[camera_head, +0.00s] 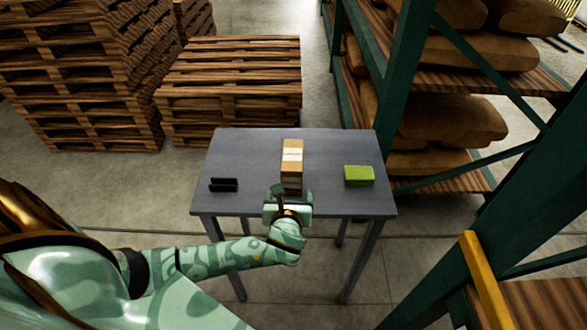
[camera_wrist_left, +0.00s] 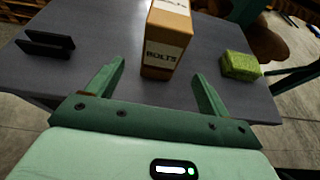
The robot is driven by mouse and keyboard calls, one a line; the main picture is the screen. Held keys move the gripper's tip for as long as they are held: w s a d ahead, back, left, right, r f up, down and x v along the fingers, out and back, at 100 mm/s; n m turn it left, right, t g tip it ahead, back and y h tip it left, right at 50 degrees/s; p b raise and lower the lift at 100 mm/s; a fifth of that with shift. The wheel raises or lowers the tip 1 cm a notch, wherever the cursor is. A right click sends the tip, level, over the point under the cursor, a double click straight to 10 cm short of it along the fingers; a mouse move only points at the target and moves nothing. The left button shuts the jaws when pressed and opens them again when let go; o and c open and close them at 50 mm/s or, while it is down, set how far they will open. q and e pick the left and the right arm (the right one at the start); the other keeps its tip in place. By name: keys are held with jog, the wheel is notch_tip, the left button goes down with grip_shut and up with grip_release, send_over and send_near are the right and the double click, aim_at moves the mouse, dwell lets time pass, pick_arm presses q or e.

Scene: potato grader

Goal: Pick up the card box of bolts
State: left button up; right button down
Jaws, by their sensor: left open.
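The card box of bolts (camera_head: 292,160) is a tan box with a white label, standing on the grey table (camera_head: 240,160) near its middle. In the left wrist view the box (camera_wrist_left: 167,38) shows the word BOLTS on its near face. My left gripper (camera_head: 289,193) is at the near side of the box. In the left wrist view its two green fingers (camera_wrist_left: 155,88) are spread wide, with nothing held between them. The box stands just beyond the fingertips, roughly centred in the gap. My right gripper is not in view.
A black holder (camera_head: 223,185) lies at the table's left, and a green block (camera_head: 359,176) at its right. Stacked pallets (camera_head: 230,90) stand behind. A green rack (camera_head: 400,75) with brown sacks (camera_head: 455,118) rises close on the right. The tabletop between the objects is clear.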

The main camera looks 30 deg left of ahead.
aim_at(291, 184)
pick_arm(q)
jog(key=b+x, duration=0.1)
jog(key=x, duration=0.4)
jog(key=shift+w+f, duration=0.1)
jog(key=b+x, duration=0.2)
jog(key=x, duration=0.2)
jog(key=shift+w+a+f, duration=0.1)
jog(key=shift+w+f, duration=0.05)
jog(key=shift+w, duration=0.2)
jog(key=shift+w+a, duration=0.1)
jog(key=shift+w, duration=0.15)
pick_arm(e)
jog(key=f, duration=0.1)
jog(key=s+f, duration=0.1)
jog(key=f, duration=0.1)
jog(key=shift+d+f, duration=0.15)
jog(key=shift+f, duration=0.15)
pick_arm(q)
jog(key=c, duration=1.2)
